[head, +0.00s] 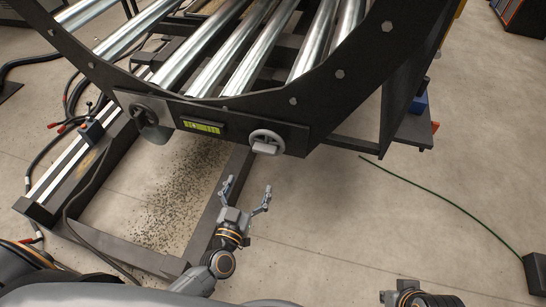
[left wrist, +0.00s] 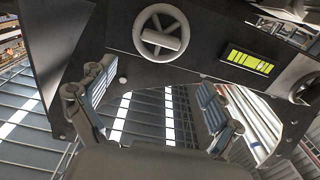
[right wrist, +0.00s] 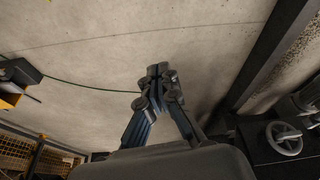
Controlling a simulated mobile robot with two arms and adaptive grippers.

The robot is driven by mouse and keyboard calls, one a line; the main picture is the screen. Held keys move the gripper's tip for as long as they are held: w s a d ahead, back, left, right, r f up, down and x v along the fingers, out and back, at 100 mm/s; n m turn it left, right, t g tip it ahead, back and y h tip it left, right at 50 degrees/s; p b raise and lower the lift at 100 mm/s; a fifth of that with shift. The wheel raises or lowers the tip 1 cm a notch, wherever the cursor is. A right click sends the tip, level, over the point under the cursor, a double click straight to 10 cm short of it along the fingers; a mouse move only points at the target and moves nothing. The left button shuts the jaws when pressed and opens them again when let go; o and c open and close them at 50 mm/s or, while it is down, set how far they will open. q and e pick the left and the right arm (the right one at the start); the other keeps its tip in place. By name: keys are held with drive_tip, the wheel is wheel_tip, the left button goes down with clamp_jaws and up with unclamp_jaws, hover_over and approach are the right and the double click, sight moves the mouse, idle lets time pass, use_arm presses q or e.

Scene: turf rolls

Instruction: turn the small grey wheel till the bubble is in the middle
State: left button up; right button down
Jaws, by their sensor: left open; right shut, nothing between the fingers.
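The small grey wheel (head: 266,143), spoked with a pale crossbar handle, sits on the dark front plate. It also shows in the left wrist view (left wrist: 161,38) and at lower right in the right wrist view (right wrist: 284,138). The green level vial (head: 201,126) is left of it; in the left wrist view (left wrist: 247,61) a paler spot seems off-centre, away from the small wheel, but I cannot place the bubble surely. My left gripper (head: 246,190) is open and empty, below and apart from the wheel. My right gripper (right wrist: 160,78) is shut and empty, over floor.
A second grey wheel (head: 150,112) is left of the vial. Steel rollers (head: 250,60) lie behind the curved black frame. A dark floor beam (head: 208,215) runs beneath my left gripper. A green cable (head: 450,200) leads to a dark box (head: 536,275). The floor at right is mostly clear.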

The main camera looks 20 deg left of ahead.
sight(263, 152)
use_arm(q)
drive_tip(key=w+b, duration=0.2)
drive_tip(key=w, duration=0.9)
drive_tip(key=shift+w+d, duration=0.15)
drive_tip(key=shift+w, duration=0.15)
drive_tip(key=shift+w+b, duration=0.3)
drive_tip(key=shift+w, duration=0.8)
use_arm(e)
drive_tip(key=shift+w+a+t, duration=0.2)
drive_tip(key=shift+w+t, duration=0.2)
drive_tip(key=shift+w, duration=0.2)
drive_tip(key=shift+w+a+t, duration=0.15)
drive_tip(key=shift+w+t, duration=0.25)
drive_tip(key=shift+w, duration=0.15)
use_arm(q)
drive_tip(key=shift+r, duration=0.25)
drive_tip(key=c, duration=1.2)
use_arm(e)
drive_tip(key=shift+s, duration=0.1)
